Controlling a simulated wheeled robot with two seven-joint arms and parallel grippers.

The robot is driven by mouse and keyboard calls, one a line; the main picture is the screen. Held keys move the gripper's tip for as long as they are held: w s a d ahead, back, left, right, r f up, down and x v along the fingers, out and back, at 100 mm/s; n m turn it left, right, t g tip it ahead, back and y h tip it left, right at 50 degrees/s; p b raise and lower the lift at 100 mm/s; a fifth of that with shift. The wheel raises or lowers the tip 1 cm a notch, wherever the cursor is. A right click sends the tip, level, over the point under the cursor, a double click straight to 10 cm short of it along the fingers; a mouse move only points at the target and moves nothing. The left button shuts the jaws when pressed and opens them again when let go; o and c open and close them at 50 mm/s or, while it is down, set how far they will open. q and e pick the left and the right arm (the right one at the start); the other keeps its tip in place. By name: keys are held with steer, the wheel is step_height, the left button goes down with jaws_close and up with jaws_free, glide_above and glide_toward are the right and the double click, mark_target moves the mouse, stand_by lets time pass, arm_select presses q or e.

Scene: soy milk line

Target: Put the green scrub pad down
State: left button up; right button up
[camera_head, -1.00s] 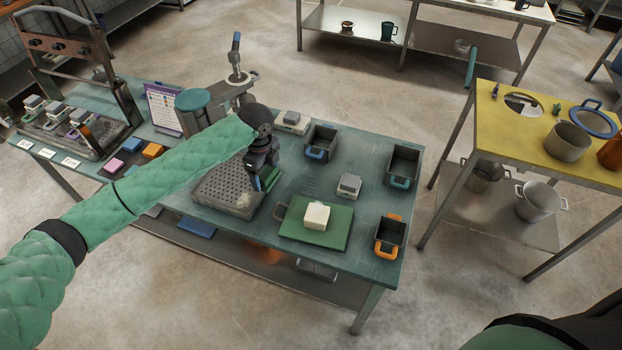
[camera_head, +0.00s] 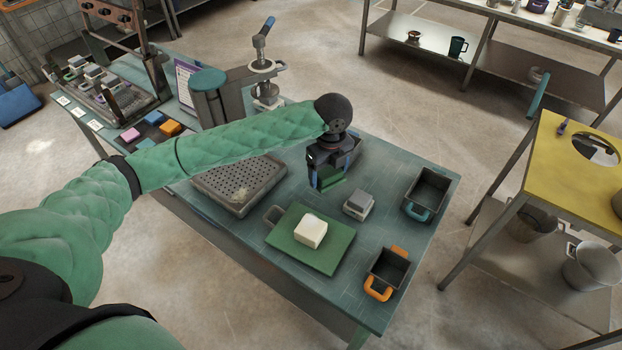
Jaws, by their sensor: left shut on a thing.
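My left gripper (camera_head: 326,178) is shut on the green scrub pad (camera_head: 332,179). It holds the pad over the teal table (camera_head: 385,218), to the right of the perforated tray (camera_head: 207,185) and behind the green board. I cannot tell how far the pad is above the table. Part of the pad is hidden by the gripper. My right gripper is not in view.
A green board (camera_head: 330,258) carries a white block (camera_head: 311,231). A grey block (camera_head: 358,205) stands close to the right of the pad. Bins with teal handle (camera_head: 431,188) and orange handle (camera_head: 389,270) stand at the right. A press (camera_head: 264,82) stands behind.

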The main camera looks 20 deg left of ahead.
arm_select(q)
steer(key=p, duration=0.4)
glide_above(302, 184)
step_height(302, 184, down, 6)
steer(key=shift+r, duration=0.15)
steer(key=shift+f+p, duration=0.45)
steer(key=shift+f, duration=0.55)
steer(key=shift+f+p, duration=0.35)
steer(key=shift+f, duration=0.8)
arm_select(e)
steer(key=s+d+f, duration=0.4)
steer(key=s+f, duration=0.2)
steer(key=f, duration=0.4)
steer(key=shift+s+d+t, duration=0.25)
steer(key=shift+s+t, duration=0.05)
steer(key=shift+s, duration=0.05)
arm_select(q)
steer(key=o, duration=0.9)
steer(key=shift+f, duration=0.1)
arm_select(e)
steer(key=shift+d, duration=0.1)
